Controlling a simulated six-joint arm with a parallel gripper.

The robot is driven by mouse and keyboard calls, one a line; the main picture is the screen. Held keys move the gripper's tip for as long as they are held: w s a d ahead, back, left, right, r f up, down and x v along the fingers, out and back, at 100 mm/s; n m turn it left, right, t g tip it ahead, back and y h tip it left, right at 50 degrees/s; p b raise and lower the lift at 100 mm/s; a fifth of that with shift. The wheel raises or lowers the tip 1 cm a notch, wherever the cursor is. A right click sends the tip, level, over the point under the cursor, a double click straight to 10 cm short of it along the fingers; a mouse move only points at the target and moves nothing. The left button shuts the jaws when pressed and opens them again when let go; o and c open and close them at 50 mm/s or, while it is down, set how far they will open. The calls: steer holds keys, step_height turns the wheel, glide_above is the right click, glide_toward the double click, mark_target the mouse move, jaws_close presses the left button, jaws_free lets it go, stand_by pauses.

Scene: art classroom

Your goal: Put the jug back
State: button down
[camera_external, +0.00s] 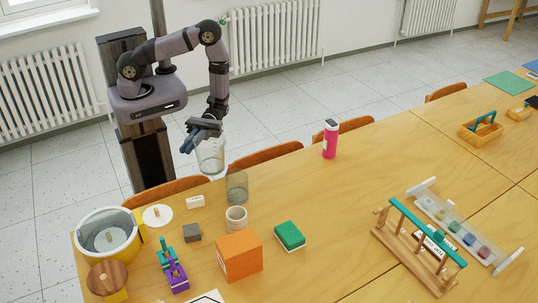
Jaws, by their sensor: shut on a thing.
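A clear glass jug (211,157) is in my gripper (205,132), in the external view. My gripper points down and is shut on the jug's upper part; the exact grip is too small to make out. The jug looks upright and is at the far edge of the wooden table, in front of the floor. I cannot tell whether its base is over the table.
A grey see-through beaker (237,188) and a whitish cup (236,219) stand close by. An orange box (239,257), a green block (289,236) and a yellow-white bucket (107,235) are nearer. A pink bottle (330,139) stands right. The table's middle is clear.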

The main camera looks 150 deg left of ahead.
steer(key=w+a+r+n+t+y+p, duration=0.1)
steer(key=w+a+r+n+t+y, duration=0.15)
steer(key=w+r, duration=0.4)
steer(key=w+a+f+n+t+y+b, duration=0.25)
steer(key=w+a+n+y+b, duration=0.35)
steer(key=a, duration=0.5)
steer(key=w+a+f+n+t+y+b, duration=0.1)
steer(key=w+a+f+y+b, duration=0.35)
steer(key=w+a+b, duration=0.45)
steer(key=shift+s+a+f+p, duration=0.2)
steer(key=shift+s+f+p, duration=0.1)
steer(key=shift+f, duration=0.55)
steer(key=shift+s+a+f+p, duration=0.15)
steer(key=shift+a+f+p, duration=0.15)
steer(key=shift+f, duration=0.55)
steer(key=shift+s+a+f+p, duration=0.15)
steer(key=shift+s+f+p, duration=0.15)
steer(key=shift+f, duration=0.55)
steer(key=shift+f, duration=0.15)
steer(key=shift+f, duration=1.95)
steer(key=shift+f, duration=0.15)
steer(key=c, duration=1.9)
jaws_free()
